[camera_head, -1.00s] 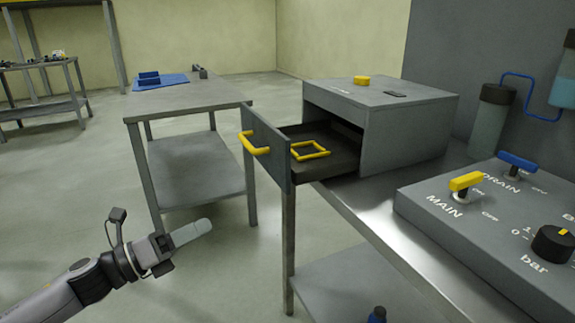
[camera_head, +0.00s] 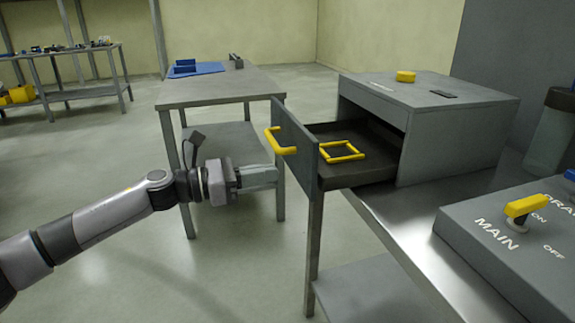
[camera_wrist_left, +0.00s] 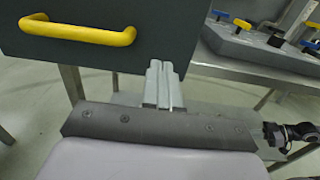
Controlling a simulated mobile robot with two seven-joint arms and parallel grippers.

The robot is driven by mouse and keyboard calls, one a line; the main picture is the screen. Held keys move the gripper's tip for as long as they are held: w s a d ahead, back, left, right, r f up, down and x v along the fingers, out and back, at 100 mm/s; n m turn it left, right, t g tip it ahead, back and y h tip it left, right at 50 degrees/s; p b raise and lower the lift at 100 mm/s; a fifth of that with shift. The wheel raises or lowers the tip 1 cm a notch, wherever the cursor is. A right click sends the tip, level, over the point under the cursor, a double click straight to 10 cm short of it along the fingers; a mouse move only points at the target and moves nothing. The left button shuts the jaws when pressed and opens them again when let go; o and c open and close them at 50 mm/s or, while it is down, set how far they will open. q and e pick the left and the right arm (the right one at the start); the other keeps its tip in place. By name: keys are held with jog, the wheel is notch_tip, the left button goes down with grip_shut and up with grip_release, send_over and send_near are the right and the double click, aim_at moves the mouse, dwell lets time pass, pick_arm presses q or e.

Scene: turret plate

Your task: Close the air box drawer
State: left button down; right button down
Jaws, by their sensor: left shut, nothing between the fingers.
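The air box (camera_head: 440,120) is a grey box on the metal bench. Its drawer (camera_head: 345,172) stands pulled out to the left, with a yellow square frame (camera_head: 341,151) lying inside. The drawer front (camera_head: 296,140) carries a yellow handle (camera_head: 276,143). My left gripper (camera_head: 276,176) is shut and empty, just left of and below the handle. In the left wrist view its fingers (camera_wrist_left: 158,82) point toward the lower edge of the drawer front (camera_wrist_left: 120,60), right of the handle (camera_wrist_left: 78,33). Whether the fingertips touch the front I cannot tell. My right gripper is not clearly seen.
A control panel (camera_head: 470,235) with a yellow MAIN lever (camera_head: 526,206) sits on the bench (camera_head: 400,217) at right. A side table (camera_head: 210,90) with a blue mat (camera_head: 196,69) stands behind my left arm. Open floor lies at left.

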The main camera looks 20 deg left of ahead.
aim_at(302, 168)
pick_arm(q)
jog(key=x, duration=0.4)
jog(key=shift+p, duration=0.3)
jog(key=shift+w+d, duration=0.3)
jog(key=shift+d, duration=0.05)
jog(key=shift+d, duration=0.1)
